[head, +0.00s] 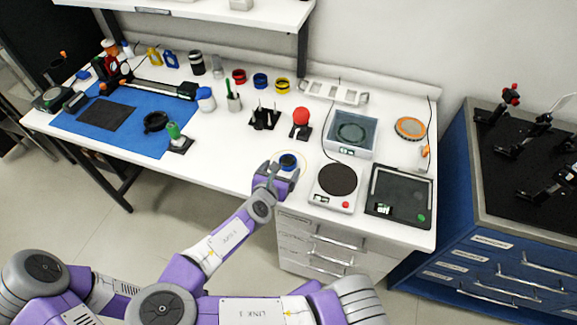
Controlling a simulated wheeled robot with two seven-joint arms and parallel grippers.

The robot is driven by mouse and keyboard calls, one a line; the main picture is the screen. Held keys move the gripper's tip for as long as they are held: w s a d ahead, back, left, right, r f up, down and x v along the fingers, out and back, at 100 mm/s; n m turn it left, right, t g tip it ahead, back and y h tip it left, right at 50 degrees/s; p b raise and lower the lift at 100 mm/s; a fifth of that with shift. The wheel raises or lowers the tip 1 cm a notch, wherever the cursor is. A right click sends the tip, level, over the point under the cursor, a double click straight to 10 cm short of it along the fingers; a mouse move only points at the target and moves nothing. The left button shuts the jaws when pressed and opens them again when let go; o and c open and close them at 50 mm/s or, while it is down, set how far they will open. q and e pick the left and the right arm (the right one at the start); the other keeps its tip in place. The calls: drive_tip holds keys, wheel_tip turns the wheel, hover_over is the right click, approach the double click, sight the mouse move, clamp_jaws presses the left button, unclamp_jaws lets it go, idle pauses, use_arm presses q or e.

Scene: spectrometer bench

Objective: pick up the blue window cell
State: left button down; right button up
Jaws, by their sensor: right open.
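A small round piece with a blue rim and dark centre (288,161) sits near the front edge of the white bench, within a thin yellowish ring outline. Another blue-rimmed round piece (260,80) stands at the back between a red one (239,76) and a yellow one (282,85). My right gripper (281,168) is open at the front edge, with its fingers right at the near blue piece. The gripper partly hides that piece, and I cannot tell whether the fingers touch it. My left gripper is not in view.
Right of the gripper stand a scale with a dark round plate (338,179) and a dark square tray (400,193). Behind are a red-topped stand (301,121) and a dark pronged holder (264,118).

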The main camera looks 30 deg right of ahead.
sight(289, 158)
drive_tip(key=b+x, duration=0.1)
drive_tip(key=x, duration=0.5)
drive_tip(key=shift+w+f+b, duration=0.1)
drive_tip(key=shift+f+b, duration=0.2)
drive_tip(key=shift+b, duration=0.05)
drive_tip(key=shift+c, duration=0.5)
drive_tip(key=shift+r, duration=0.1)
drive_tip(key=c, duration=1.1)
